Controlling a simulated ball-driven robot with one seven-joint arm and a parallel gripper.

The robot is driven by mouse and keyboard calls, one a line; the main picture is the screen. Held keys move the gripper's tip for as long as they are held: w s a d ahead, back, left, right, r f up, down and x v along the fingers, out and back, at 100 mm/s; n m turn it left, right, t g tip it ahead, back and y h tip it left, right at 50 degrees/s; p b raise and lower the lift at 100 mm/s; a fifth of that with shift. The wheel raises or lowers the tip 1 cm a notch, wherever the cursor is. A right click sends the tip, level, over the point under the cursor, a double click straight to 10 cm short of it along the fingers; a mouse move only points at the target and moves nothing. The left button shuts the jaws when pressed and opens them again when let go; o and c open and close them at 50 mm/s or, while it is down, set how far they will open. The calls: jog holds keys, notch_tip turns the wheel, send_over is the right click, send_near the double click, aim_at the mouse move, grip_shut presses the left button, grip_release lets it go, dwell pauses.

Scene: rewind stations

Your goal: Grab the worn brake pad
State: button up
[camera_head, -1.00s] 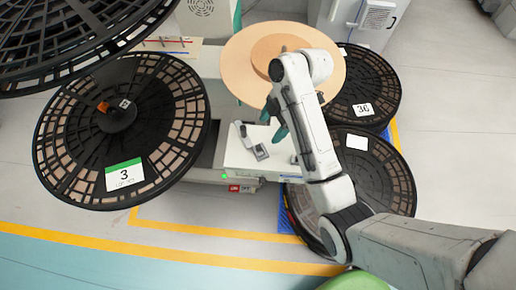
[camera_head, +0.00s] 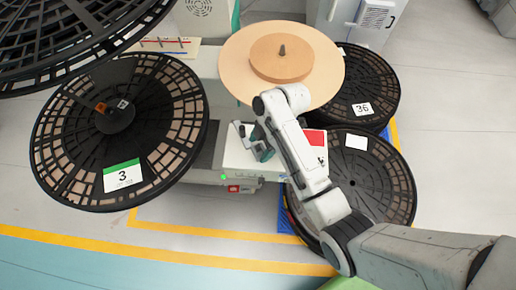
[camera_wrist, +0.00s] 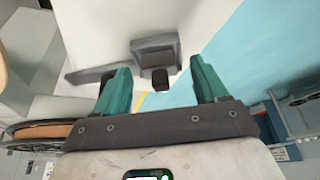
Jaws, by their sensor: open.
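My gripper (camera_head: 262,150) is open, its teal fingers low over the white top of the rewind station (camera_head: 233,158). In the wrist view my gripper (camera_wrist: 161,85) shows both fingers apart with nothing held between them. A small dark block (camera_wrist: 160,79), likely the worn brake pad, sticks out of a grey bracket (camera_wrist: 155,46) ahead of the fingers, roughly centred in the gap. A grey lever (camera_wrist: 95,75) runs left from the bracket, partly behind the left finger. In the head view, my gripper and arm hide most of the bracket; the lever's end (camera_head: 241,129) shows.
A tan roll (camera_head: 283,57) on a round disc stands just behind my arm. A big black reel marked 3 (camera_head: 122,130) is at the left, and more black reels (camera_head: 378,185) lie at the right. A red and white panel (camera_head: 316,142) shows beside my arm.

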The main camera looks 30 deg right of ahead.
jog(key=c, duration=1.2)
jog(key=shift+o, duration=0.2)
jog(key=shift+r, duration=0.1)
